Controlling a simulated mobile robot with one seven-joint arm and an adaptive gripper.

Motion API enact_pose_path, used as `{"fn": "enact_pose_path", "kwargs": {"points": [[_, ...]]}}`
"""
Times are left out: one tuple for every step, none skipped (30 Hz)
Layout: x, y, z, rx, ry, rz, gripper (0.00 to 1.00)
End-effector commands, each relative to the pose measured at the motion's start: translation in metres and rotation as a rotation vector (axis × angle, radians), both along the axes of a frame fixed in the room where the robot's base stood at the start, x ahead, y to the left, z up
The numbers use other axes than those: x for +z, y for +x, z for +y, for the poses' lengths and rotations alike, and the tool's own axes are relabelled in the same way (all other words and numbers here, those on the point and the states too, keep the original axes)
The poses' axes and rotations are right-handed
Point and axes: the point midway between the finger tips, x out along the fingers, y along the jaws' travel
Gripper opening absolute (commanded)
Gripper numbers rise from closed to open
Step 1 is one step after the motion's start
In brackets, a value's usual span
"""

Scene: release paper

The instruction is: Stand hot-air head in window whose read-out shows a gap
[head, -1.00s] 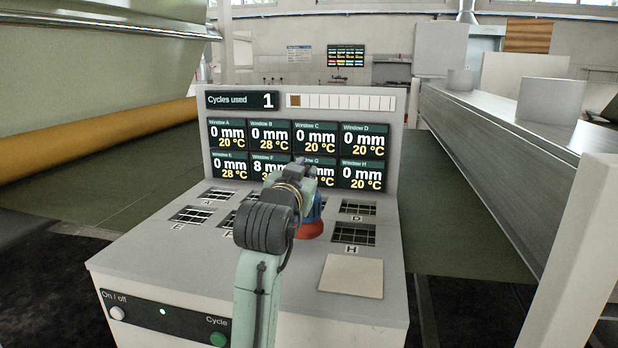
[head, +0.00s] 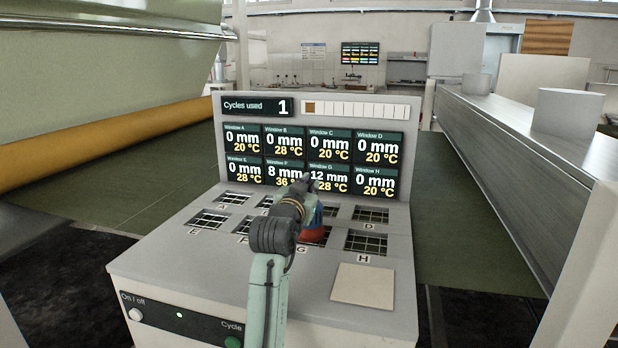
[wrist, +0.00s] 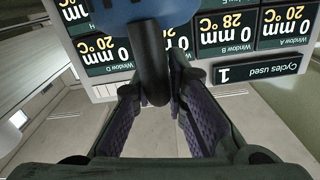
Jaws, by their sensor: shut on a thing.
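The hot-air head, with a blue body (head: 319,216) and a red lower rim (head: 314,235), is upright over window G. Whether its rim touches the panel, I cannot tell. My gripper (head: 306,189) is shut on it from above; in the wrist view, the fingers (wrist: 153,85) close on its dark handle (wrist: 148,62), with the blue body (wrist: 150,12) beyond. The window G read-out (head: 328,178) shows 12 mm, 28 °C. The window F read-out (head: 285,173) shows 8 mm, 36 °C. The other read-outs show 0 mm. Window G (head: 322,243) is partly hidden by the head, and window F mostly by my arm.
Window H (head: 366,242), window D (head: 371,214) and window E (head: 209,219) are uncovered. A bare pale square pad (head: 364,286) lies at the front right of the panel. The green Cycle button (head: 233,342) is on the front face. Cycles used reads 1.

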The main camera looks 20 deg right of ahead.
Motion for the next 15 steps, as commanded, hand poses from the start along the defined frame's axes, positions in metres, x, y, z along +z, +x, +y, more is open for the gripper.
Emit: {"fn": "enact_pose_path", "kwargs": {"points": [[0.0051,-0.0011,0.0006,0.000,-0.005,-0.010,0.00],[0.0052,-0.0011,0.0006,0.000,-0.005,-0.010,0.00],[0.0051,-0.0011,0.0006,0.000,-0.005,-0.010,0.00],[0.0051,-0.0011,0.0006,0.000,-0.004,-0.010,0.00],[0.0050,-0.0011,0.0006,0.000,-0.004,-0.010,0.00],[0.0045,-0.0011,0.0006,0.000,-0.004,-0.010,0.00],[0.0039,-0.0011,0.0006,0.000,-0.004,-0.010,0.00],[0.0028,-0.0010,0.0006,0.000,-0.004,-0.010,0.00],[0.0016,-0.0011,0.0005,0.000,-0.004,-0.010,0.00],[-0.0024,-0.0002,0.0001,0.000,0.000,-0.001,0.15],[-0.0020,-0.0003,0.0000,0.000,0.000,-0.001,0.17],[-0.0020,-0.0003,-0.0001,0.000,0.001,-0.001,0.20],[-0.0020,-0.0002,-0.0001,0.000,0.001,-0.001,0.21],[-0.0020,-0.0002,-0.0001,0.000,0.001,-0.001,0.23],[-0.0020,-0.0002,-0.0001,0.000,0.001,-0.001,0.26]]}}
